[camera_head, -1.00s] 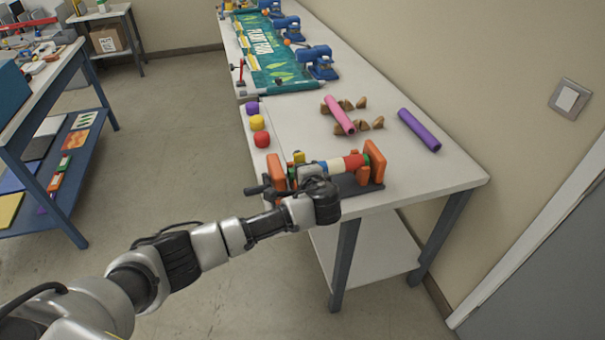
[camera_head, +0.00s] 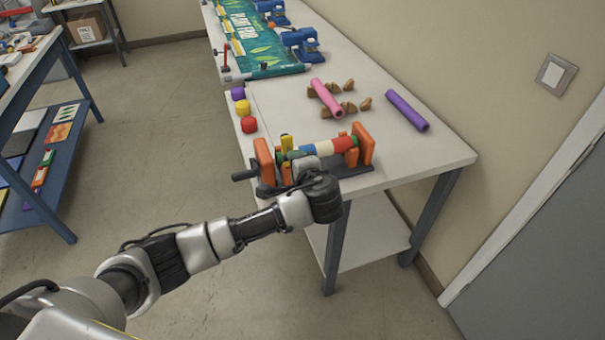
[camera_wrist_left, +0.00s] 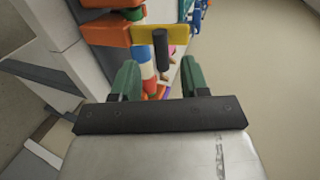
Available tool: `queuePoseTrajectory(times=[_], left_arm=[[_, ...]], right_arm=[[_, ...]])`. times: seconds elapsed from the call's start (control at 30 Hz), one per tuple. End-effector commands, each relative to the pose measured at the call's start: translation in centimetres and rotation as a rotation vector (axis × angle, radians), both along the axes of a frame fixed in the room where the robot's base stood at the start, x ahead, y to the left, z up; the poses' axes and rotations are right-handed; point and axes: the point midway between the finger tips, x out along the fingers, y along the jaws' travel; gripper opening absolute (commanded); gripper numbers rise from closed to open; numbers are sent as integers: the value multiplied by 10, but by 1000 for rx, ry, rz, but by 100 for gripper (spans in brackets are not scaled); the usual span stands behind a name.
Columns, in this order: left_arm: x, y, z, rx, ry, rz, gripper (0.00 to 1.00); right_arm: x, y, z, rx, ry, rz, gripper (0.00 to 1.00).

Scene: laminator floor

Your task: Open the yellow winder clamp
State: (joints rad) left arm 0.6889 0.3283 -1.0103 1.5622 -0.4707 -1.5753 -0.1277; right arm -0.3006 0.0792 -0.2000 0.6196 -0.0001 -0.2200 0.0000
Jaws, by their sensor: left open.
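The winder has orange end plates (camera_head: 365,146) and a core with white, blue and red bands (camera_head: 325,149); it sits at the near end of the table. The yellow winder clamp (camera_head: 286,141) stands up near its left orange plate. In the left wrist view the clamp is a yellow bar (camera_wrist_left: 187,33) with a black handle (camera_wrist_left: 160,50) ahead of my fingers. My left gripper (camera_wrist_left: 158,72) has its green fingers open, with the handle in line with the gap between them. I cannot tell whether they touch. My wrist hides part of the winder in the head view.
A pink roll (camera_head: 326,98) and several brown pieces lie behind the winder, with a purple roll (camera_head: 407,110) to the right. Purple, yellow and red caps (camera_head: 249,125) line the left table edge. A black crank (camera_head: 244,174) sticks out left of the winder.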

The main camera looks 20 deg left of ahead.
Motion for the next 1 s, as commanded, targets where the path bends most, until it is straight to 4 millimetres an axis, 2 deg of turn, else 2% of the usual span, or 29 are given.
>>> queuePoseTrajectory(times=[0.1, 0.3, 0.83, 0.93, 1.0], left_arm=[[-18, -12, 6, -4, 0, -2, 45], [-34, -23, 14, 0, 2, 0, 45], [-36, -25, 16, 0, 2, 1, 45], [-35, -23, 5, -9, 22, -2, 45], [-33, -20, -18, -33, 62, -6, 45]], right_arm=[[0, 1, -6, 1, 0, -1, 76], [0, 1, -9, 1, -1, -1, 76], [0, 1, -9, 1, -1, -1, 76], [0, 1, -9, 1, -1, 0, 76], [0, 1, -9, 1, -1, 0, 76]])
